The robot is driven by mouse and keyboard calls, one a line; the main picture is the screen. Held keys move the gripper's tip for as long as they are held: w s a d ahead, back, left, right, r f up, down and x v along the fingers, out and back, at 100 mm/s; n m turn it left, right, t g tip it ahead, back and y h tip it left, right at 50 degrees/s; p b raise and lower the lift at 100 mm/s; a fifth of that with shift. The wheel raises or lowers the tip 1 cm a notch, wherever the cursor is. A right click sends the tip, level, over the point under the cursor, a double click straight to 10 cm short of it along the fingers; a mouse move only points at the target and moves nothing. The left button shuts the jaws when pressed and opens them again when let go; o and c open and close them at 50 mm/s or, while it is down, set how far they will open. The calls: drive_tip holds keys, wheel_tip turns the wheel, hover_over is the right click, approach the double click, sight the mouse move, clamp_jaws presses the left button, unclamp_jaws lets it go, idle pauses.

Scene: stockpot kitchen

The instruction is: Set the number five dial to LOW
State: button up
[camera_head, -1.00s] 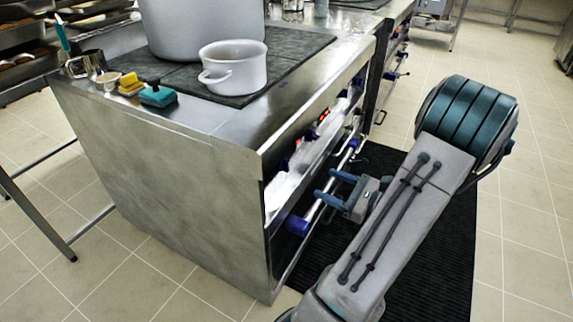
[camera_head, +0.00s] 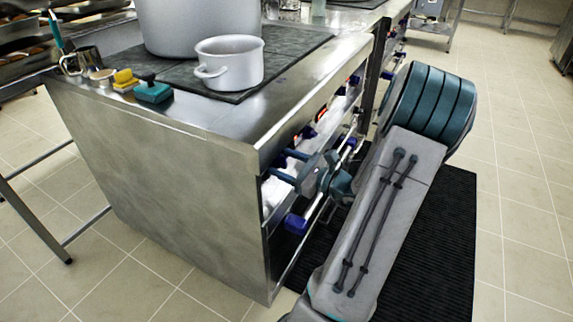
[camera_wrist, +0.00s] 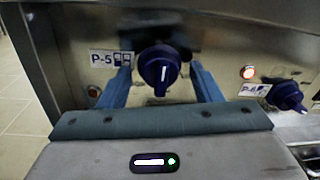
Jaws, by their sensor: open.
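The number five dial (camera_wrist: 160,68) is a dark blue knob with a white pointer mark, on the steel front panel beside a label (camera_wrist: 111,58) reading P-5. Its pointer stands close to vertical in the wrist view. My gripper (camera_wrist: 160,82) is open, with one blue finger on each side of the dial; I cannot tell whether they touch it. In the head view my gripper (camera_head: 286,166) is at the stove's front panel near its near end, and its fingers partly hide the panel there.
A neighbouring blue dial (camera_wrist: 288,96) sits to the right, with a lit orange lamp (camera_wrist: 249,72) up and left of it. A handle bar (camera_head: 318,205) runs along the stove front. A black mat (camera_head: 440,220) covers the floor.

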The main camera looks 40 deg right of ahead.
drive_tip(key=shift+c, duration=0.2)
drive_tip(key=c, duration=0.9)
drive_tip(key=shift+c, duration=0.2)
drive_tip(key=shift+r+p, duration=0.15)
drive_tip(key=shift+p, duration=0.35)
